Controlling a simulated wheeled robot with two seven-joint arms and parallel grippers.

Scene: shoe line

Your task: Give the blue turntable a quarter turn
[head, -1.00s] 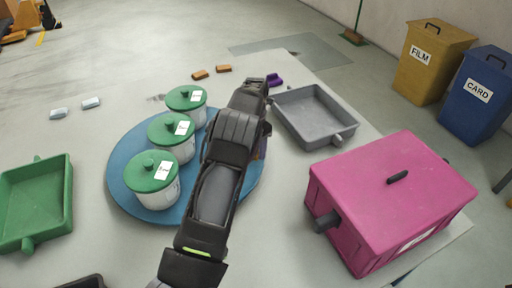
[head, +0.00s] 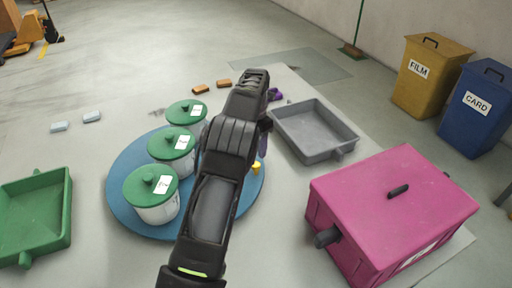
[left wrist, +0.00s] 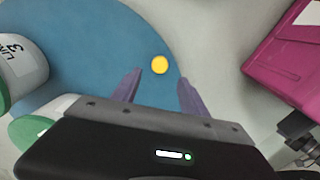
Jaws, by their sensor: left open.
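The blue turntable (head: 125,165) lies flat on the table and carries three white jars with green lids (head: 151,183). A yellow knob (head: 256,168) shows near its right edge, partly behind my left arm. In the left wrist view the knob (left wrist: 160,65) is on the blue disc (left wrist: 95,50), just beyond and between the purple fingertips of my left gripper (left wrist: 158,85). The gripper is open and holds nothing. In the head view my arm crosses the turntable and hides part of its right side and most of the gripper. My right gripper is out of view.
A pink box (head: 390,205) with a dark side latch stands at the right. A grey tray (head: 315,130) lies behind it. A green tray (head: 35,215) is at the left. Small orange blocks (head: 200,88), pale blue blocks (head: 59,127) and a purple item (head: 275,95) lie farther back.

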